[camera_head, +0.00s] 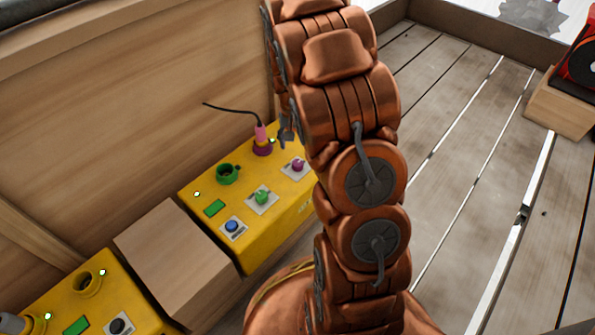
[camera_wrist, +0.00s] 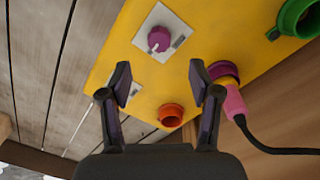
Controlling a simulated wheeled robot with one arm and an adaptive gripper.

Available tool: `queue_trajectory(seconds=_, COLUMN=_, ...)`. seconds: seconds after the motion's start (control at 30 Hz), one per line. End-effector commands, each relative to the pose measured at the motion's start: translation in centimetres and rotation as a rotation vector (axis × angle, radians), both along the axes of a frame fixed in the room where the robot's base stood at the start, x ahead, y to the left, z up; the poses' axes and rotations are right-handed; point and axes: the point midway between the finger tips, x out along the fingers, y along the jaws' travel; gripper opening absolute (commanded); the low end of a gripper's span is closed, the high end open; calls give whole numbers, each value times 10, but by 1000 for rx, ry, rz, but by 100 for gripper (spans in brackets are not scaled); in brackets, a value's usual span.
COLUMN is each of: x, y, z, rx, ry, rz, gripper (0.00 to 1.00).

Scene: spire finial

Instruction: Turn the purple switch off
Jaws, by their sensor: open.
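The purple switch (camera_head: 298,165) is a round knob on a pale plate on the yellow box (camera_head: 262,236). In the wrist view the purple switch (camera_wrist: 159,39) shows ahead of the fingertips, toward the top of the picture, with its plate around it. My gripper (camera_wrist: 160,77) is open and empty, its two dark fingers apart and not touching the switch. In the head view only part of my gripper (camera_head: 287,130) shows beside my arm, near the purple socket. I cannot tell its exact height above the box.
A pink plug (camera_wrist: 235,105) with a black cable sits in the purple socket (camera_head: 262,149). The box also bears a green socket (camera_head: 227,174), a green switch (camera_head: 262,197), a blue switch (camera_head: 232,226) and an orange socket (camera_wrist: 171,115). A wooden wall (camera_head: 130,100) stands behind.

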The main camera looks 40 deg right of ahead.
Motion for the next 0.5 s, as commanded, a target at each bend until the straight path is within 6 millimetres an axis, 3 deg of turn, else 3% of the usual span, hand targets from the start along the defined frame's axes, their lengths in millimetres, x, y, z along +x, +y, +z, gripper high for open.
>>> queue_trajectory(seconds=0.03, x=2, y=-3, z=-12, rx=0, ry=0, rz=-6, gripper=63)
queue_trajectory(seconds=0.3, x=4, y=-7, z=-26, rx=-1, ry=-3, rz=-13, gripper=63)
queue_trajectory(seconds=0.5, x=3, y=-7, z=-50, rx=0, ry=-1, rz=-13, gripper=63)
